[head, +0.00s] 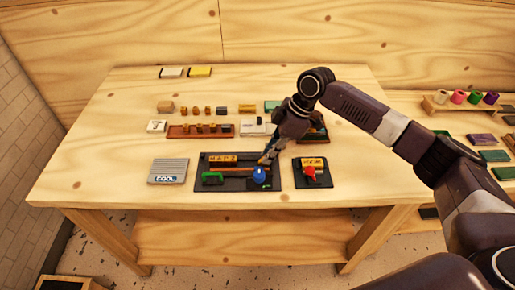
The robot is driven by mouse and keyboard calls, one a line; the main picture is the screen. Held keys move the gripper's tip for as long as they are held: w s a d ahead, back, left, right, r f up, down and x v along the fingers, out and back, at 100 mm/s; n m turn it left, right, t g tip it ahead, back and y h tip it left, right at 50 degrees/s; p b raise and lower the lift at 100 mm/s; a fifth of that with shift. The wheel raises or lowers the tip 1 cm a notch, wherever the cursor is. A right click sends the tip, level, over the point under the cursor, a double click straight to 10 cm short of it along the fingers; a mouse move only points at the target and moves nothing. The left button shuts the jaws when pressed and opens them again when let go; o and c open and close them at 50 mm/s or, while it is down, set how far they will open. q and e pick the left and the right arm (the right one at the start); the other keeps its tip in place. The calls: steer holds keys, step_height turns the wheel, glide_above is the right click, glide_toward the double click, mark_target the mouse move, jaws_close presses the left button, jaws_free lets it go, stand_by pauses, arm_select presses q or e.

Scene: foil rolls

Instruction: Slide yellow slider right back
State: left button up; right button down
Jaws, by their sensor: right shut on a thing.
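A dark board (240,186) lies near the front middle of the table. It carries a yellow lettered block (222,159), an orange-brown rail (236,170), a green handle (212,178) and a blue knob (259,174). My right gripper (266,160) reaches down to the right end of the rail, just above the blue knob. Its jaws are shut on a small part there, which the fingers mostly hide; by its place it looks like the yellow slider. My left gripper is not in view.
A smaller dark board (323,182) with a red knob (310,173) stands close on the right. A grey COOL panel (168,170) lies left. Behind are a brown tray (200,131) and several small blocks. The table's front left is clear.

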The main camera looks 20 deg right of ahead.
steer(key=shift+d, duration=0.15)
steer(key=c, duration=1.9)
jaws_free()
steer(key=shift+s+d, duration=0.1)
steer(key=shift+d, duration=0.05)
steer(key=shift+c, duration=0.2)
steer(key=shift+r, duration=0.15)
steer(key=shift+r, duration=0.3)
steer(key=v, duration=1.1)
steer(key=shift+s+d, duration=0.1)
steer(key=shift+d, duration=0.05)
